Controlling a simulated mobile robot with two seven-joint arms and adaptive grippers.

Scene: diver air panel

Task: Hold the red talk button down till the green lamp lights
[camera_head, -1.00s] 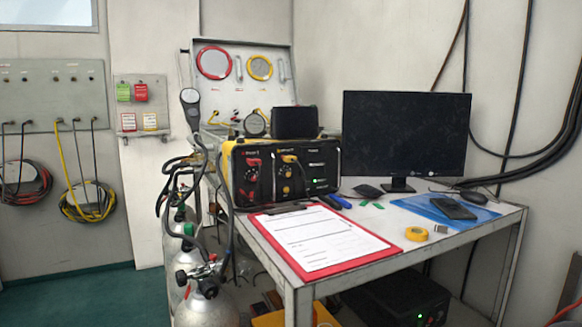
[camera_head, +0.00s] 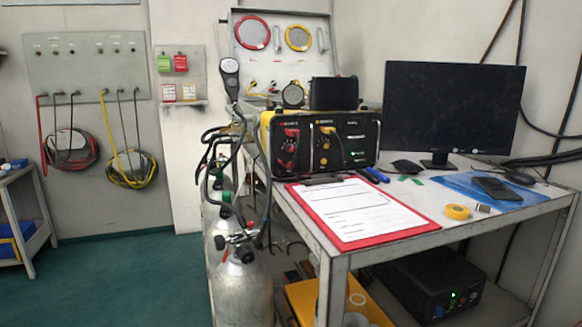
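The black and yellow air panel box (camera_head: 322,145) stands at the back left of the grey table. Its front has a red fitting (camera_head: 291,134) on the left and a yellow fitting (camera_head: 325,133) beside it. I cannot tell at this size whether either is a talk button. A small greenish spot shows on the right part of the front; I cannot tell whether it is a lit lamp. A black handset (camera_head: 229,76) hangs at the left of the upright gauge panel. Neither of my grippers is in view.
The table (camera_head: 440,235) holds a red clipboard (camera_head: 346,240), a yellow tape roll (camera_head: 457,212), a blue folder (camera_head: 460,187) and a monitor (camera_head: 452,107). Gas cylinders (camera_head: 243,290) with hoses stand at its left. A black unit (camera_head: 420,290) with a green light sits below. Green floor (camera_head: 125,275) is open at left.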

